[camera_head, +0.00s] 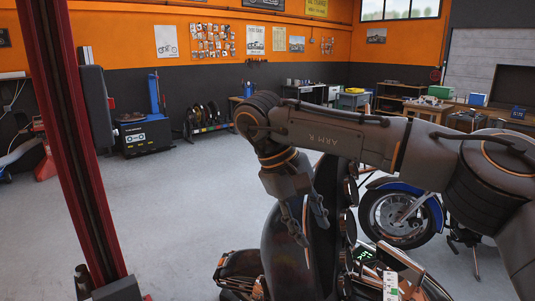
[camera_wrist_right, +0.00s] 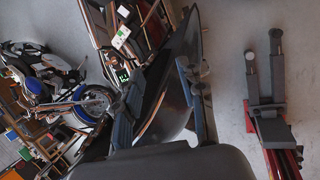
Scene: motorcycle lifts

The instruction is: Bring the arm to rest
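My right arm (camera_head: 335,138) reaches in from the right across the head view, its forearm roughly level and its wrist bent downward. My right gripper (camera_head: 311,230) points down in front of a dark motorcycle (camera_head: 283,255) in the foreground. In the right wrist view the two fingers of the right gripper (camera_wrist_right: 162,76) stand apart, with nothing held between them. The motorcycle's dark curved bodywork (camera_wrist_right: 178,100) lies behind that gap. Whether a finger touches it I cannot tell. My left gripper is in neither view.
A red lift post (camera_head: 84,170) stands at the left. A blue motorcycle (camera_head: 425,203) is behind my right arm. A tyre machine (camera_head: 145,133) and workbenches line the back. The grey floor (camera_head: 180,220) at left centre is clear.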

